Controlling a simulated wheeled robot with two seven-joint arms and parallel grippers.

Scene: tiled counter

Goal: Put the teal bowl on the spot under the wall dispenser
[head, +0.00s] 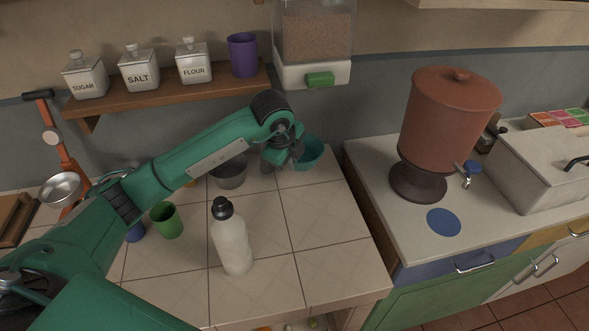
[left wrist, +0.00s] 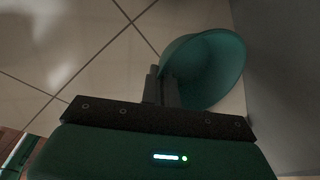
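The teal bowl (head: 312,155) is at the back right of the tiled counter, below and close to the wall dispenser (head: 315,45), which has a green lever. My left gripper (head: 279,160) is at the bowl's left side. In the left wrist view the two fingers (left wrist: 161,86) are close together at the rim of the bowl (left wrist: 208,68), which looks pinched between them. The bowl looks tilted in that view; whether it touches the counter is unclear. A marked spot under the dispenser is not visible. My right gripper is not in view.
A grey bowl (head: 230,172) stands just left of my gripper. A white bottle (head: 232,240), a green cup (head: 166,220) and a partly hidden blue cup stand nearer. A red drink dispenser (head: 448,120) stands on the right counter. The tiled counter's front right is clear.

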